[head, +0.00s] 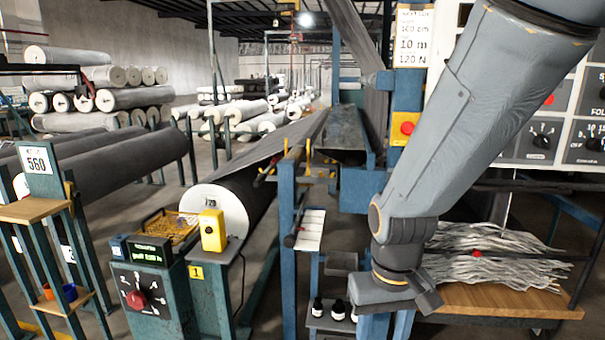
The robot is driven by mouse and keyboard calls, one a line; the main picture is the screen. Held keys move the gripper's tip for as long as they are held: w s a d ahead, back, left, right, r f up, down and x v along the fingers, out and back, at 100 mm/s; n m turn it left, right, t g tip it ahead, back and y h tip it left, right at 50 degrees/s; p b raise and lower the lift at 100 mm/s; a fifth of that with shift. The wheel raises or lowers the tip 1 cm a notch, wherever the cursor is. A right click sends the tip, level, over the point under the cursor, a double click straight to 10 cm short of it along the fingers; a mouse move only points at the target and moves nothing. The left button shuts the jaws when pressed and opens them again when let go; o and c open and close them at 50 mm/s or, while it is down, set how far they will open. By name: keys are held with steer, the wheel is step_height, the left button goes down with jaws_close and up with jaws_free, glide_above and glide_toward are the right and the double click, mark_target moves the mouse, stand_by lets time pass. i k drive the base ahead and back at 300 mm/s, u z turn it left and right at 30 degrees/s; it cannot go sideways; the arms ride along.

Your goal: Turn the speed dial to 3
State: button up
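A dial with a red knob (137,299) is on the sloped front of a dark green pedestal (157,318) at the lower left. Marks ring the knob, but they and its pointer are too small to read surely. A small display (149,252) with green text sits above it. A panel at the right carries black knobs, one of them (541,140) with marks around it; I cannot tell which dial is labelled speed. My gripper (424,300) hangs at the lower centre right, well apart from the red knob. Its fingers are partly hidden, and nothing shows held.
A yellow box (212,231) with a black button stands on a post beside the pedestal. A large grey roll (222,205) lies behind it. A blue machine post (288,250) stands between the pedestal and my gripper. A wooden shelf (500,299) with grey strips is at the right.

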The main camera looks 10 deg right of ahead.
mark_target(541, 141)
steer(key=u, duration=0.45)
steer(key=k, duration=0.7)
steer(key=z, duration=1.1)
steer(key=i, duration=0.5)
steer(key=u, duration=0.05)
